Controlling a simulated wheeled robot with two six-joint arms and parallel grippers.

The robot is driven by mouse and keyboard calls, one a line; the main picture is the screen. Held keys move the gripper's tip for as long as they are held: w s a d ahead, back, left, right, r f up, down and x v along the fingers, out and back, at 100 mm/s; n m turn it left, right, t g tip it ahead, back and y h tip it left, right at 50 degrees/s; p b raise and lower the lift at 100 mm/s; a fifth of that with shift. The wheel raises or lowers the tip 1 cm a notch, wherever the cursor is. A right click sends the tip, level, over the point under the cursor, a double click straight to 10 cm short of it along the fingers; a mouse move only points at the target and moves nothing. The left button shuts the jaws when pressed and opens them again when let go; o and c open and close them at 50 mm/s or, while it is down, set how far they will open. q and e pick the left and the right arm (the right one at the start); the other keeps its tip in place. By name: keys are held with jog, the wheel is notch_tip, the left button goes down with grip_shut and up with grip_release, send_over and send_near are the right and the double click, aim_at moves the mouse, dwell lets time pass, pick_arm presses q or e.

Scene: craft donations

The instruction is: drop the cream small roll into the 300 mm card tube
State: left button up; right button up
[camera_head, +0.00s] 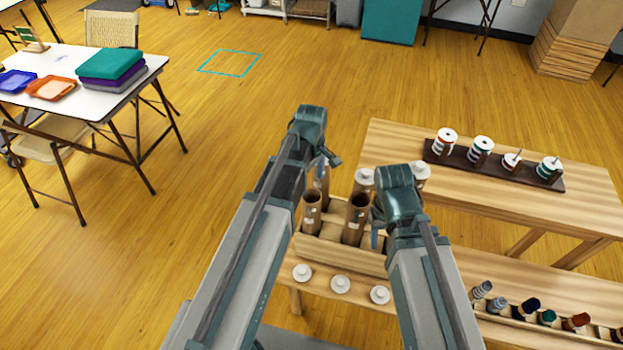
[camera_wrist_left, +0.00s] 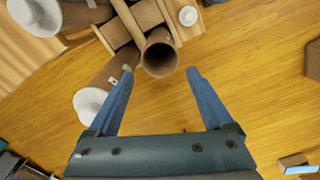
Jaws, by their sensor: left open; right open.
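Brown card tubes stand in a wooden crate (camera_head: 340,257); an open one (camera_head: 357,222) is at its middle and another (camera_head: 312,222) at its left. I cannot tell which is the 300 mm tube. My left gripper (camera_head: 328,165) is above the crate's back left, open and empty. In the left wrist view, an open tube mouth (camera_wrist_left: 160,58) lies just beyond its fingertips (camera_wrist_left: 160,72). My right gripper (camera_head: 377,225) is open beside the middle tube, its fingers partly hidden. Small rolls, including a navy one (camera_head: 527,309), lie in a row at lower right; I cannot pick out a cream one for sure.
Loose white caps (camera_head: 340,284) lie on the bench in front of the crate. Tubes with white tops (camera_wrist_left: 88,104) stand nearby. A dark rack (camera_head: 495,165) of spools is on the back bench. A white table (camera_head: 140,75) with trays and folded cloth stands far left.

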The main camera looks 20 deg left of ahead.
pick_arm(q)
notch_tip(320, 180, up, 13)
jog(key=p, duration=1.2)
jog(key=shift+p, duration=0.35)
jog(key=shift+d, duration=0.1)
jog(key=s+d+f+m+b, duration=0.1)
jog(key=s+d+m, duration=0.4)
jog(key=s+m, duration=0.2)
jog(key=s+d+f+m+y+b, duration=0.1)
jog(key=s+d+m, duration=0.4)
jog(key=m, duration=0.5)
jog(key=shift+s+d+f+b, duration=0.15)
jog(key=shift+s+f+b, duration=0.55)
jog(key=shift+s, duration=0.45)
jog(key=shift+r, duration=0.1)
